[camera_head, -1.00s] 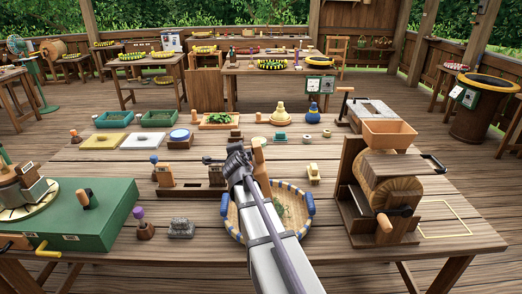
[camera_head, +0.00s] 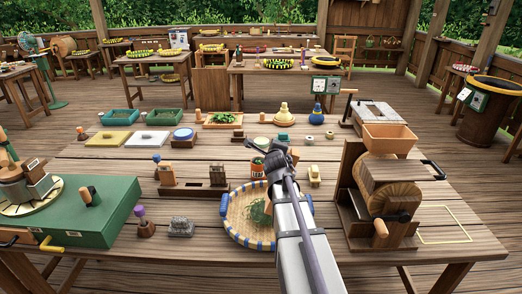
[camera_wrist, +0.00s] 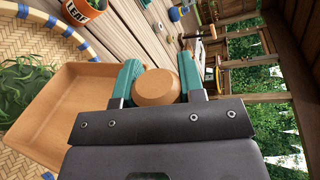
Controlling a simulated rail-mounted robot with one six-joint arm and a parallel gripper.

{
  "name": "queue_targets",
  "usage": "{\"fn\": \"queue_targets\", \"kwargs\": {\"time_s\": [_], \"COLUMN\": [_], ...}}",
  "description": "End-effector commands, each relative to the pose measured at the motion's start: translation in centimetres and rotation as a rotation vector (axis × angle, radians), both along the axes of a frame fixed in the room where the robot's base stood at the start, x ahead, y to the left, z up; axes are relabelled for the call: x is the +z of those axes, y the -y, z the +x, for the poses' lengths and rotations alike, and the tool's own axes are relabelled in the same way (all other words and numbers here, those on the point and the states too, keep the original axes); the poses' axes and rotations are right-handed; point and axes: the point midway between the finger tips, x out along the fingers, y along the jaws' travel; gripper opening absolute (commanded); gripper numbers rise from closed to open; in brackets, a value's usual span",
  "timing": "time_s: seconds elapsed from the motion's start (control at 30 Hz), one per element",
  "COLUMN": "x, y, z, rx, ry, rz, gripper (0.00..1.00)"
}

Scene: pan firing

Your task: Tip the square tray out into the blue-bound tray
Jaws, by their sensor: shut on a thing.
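My gripper (camera_head: 277,162) is over the right part of the blue-bound tray (camera_head: 240,232), a round woven tray with blue rim bindings. In the wrist view, my gripper (camera_wrist: 157,80) is shut on the rounded brown handle (camera_wrist: 155,88) of the square tray (camera_wrist: 65,115). The square tray is plain tan wood, and the inside that shows looks bare. It is beside the handle, over the woven tray (camera_wrist: 12,165); its exact tilt is hard to tell. Green leaves (camera_wrist: 22,90) lie in the woven tray and also show in the head view (camera_head: 260,210). My arm hides the square tray there.
An orange LEAF can (camera_head: 257,171) stands just behind the woven tray. A wooden drum machine with a crank (camera_head: 385,195) stands close on the right. Wooden stands (camera_head: 190,190) and a green box (camera_head: 85,215) are on the left.

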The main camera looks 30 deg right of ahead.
Motion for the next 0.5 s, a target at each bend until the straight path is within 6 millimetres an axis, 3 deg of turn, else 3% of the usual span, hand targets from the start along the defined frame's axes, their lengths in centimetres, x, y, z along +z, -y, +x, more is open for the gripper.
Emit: {"fn": "queue_targets", "kwargs": {"time_s": [0.33,0.5], "x": [-0.4,-2.3], "y": [4.9,7.2], "z": [-3.3,-4.8], "rx": [-0.006,-0.006], "ry": [0.163,0.250], "rz": [0.238,0.372], "gripper": [0.00,0.00]}}
